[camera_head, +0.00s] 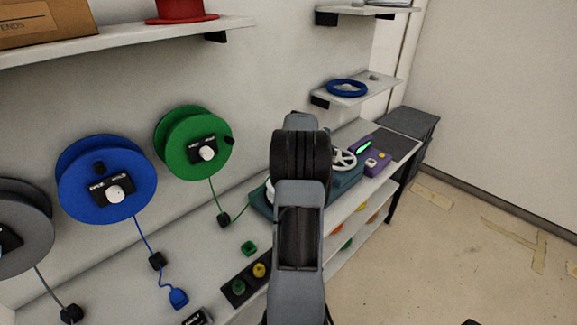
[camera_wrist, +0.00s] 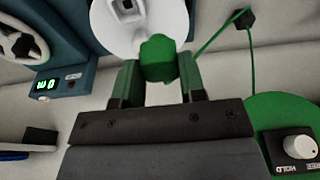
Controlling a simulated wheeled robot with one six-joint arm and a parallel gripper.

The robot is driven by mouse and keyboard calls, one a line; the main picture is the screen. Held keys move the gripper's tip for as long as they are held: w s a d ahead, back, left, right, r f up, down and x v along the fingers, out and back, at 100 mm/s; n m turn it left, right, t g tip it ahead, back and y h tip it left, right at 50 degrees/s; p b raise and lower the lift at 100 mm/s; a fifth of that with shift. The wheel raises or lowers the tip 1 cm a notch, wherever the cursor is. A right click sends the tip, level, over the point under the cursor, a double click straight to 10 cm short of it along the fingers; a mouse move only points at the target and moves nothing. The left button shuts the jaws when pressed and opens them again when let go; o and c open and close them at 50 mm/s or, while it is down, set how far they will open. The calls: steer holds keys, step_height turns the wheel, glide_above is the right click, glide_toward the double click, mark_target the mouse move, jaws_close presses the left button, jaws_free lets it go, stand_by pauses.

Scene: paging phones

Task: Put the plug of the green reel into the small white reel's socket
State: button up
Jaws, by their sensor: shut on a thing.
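My gripper (camera_wrist: 160,88) is shut on the green plug (camera_wrist: 158,58) in the wrist view. The small white reel (camera_wrist: 108,28) is just beyond the plug, with its dark square socket (camera_wrist: 127,6) at the top edge of that view. The plug overlaps the reel's near rim in the picture and is not in the socket; whether they touch I cannot tell. The green reel (camera_head: 180,145) hangs on the wall in the head view, its cord running right behind my arm. My arm hides the gripper, plug and most of the white reel there.
A dark block (camera_wrist: 244,19) sits on the green cord. A teal device with a white handwheel (camera_head: 344,159) and a purple box (camera_head: 374,162) stand beyond my arm. Floor at right is open.

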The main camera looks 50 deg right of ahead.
steer(key=shift+d, duration=0.1)
steer(key=shift+d+r, duration=0.1)
steer(key=shift+d, duration=0.15)
steer(key=s+d+p, duration=0.1)
steer(key=d+p, duration=0.2)
steer(key=d, duration=0.7)
steer(key=shift+s+d+p, duration=0.2)
steer(key=shift+d+p, duration=0.15)
steer(key=shift+p, duration=0.05)
steer(key=a+b, duration=0.6)
steer(key=a, duration=0.1)
steer(key=shift+w+f+b, duration=0.35)
steer(key=shift+w+f, duration=0.05)
stand_by(0.3)
steer(key=shift+f, duration=0.15)
